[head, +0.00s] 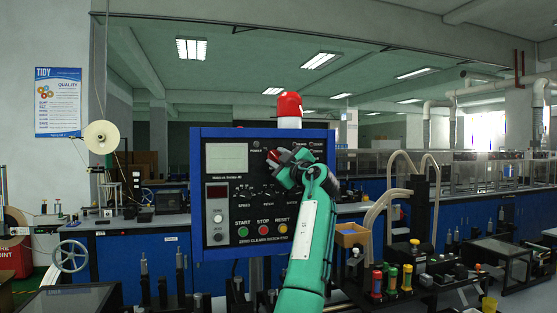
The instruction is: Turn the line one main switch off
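A blue-framed control panel (222,180) stands upright in the middle of the head view. It has a pale screen, small knobs and a row of start, stop and reset buttons.
A red beacon (289,106) tops the panel. A white reel (101,137) stands on the left. Several coloured cylinders (392,279) and an open orange-brown box (351,236) are at the lower right. Dark fixtures line the bench below the panel.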

